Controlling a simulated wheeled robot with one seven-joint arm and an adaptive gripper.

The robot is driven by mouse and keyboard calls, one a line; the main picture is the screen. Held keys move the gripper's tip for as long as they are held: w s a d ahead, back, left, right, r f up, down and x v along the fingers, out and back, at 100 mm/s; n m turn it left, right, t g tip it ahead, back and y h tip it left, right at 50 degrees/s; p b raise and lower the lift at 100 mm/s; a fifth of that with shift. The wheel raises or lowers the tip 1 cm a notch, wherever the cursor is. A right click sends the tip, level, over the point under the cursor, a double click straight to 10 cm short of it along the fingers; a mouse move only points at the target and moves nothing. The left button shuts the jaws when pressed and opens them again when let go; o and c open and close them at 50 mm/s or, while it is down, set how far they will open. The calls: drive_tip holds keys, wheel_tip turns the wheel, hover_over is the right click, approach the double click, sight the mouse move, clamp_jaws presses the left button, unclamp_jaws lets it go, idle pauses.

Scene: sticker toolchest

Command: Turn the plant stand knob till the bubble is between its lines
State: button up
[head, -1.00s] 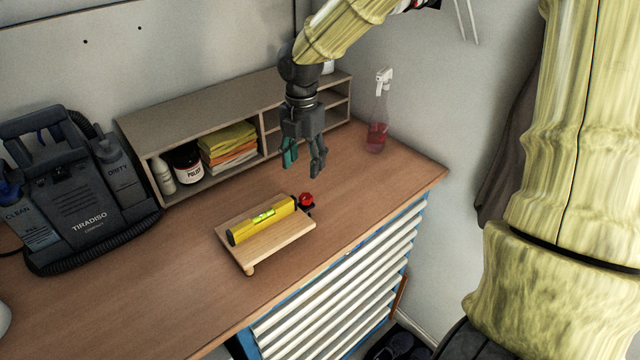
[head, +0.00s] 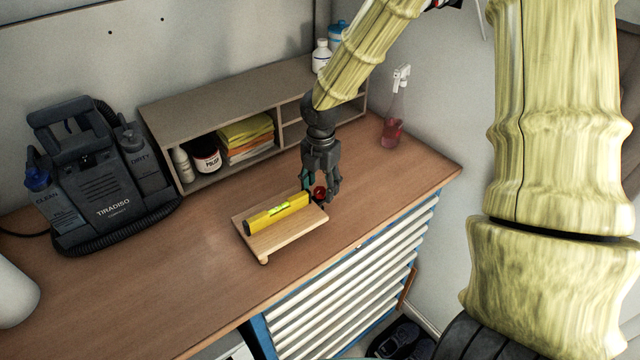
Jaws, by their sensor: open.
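The plant stand is a small wooden board (head: 275,243) on short feet on the workbench. A yellow spirit level (head: 262,221) lies along it, with a green vial (head: 279,210) in its top; the bubble is too small to place against its lines. The red knob (head: 319,192) is at the stand's right back corner. My gripper (head: 321,196) points down over that corner, its open fingers on either side of the knob and partly hiding it. I cannot tell whether the fingers touch it.
A wooden shelf unit (head: 215,102) with folded cloths (head: 247,137) and a polish jar (head: 205,155) stands behind. A spray bottle (head: 395,110) is at right back, a dark cleaning machine (head: 100,180) at left. The bench between machine and stand is clear.

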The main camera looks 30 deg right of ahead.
drive_tip(key=shift+f, duration=0.3)
drive_tip(key=c, duration=1.1)
drive_tip(key=shift+o, duration=0.2)
drive_tip(key=shift+m, duration=0.3)
drive_tip(key=m, duration=0.3)
drive_tip(key=shift+m, duration=2)
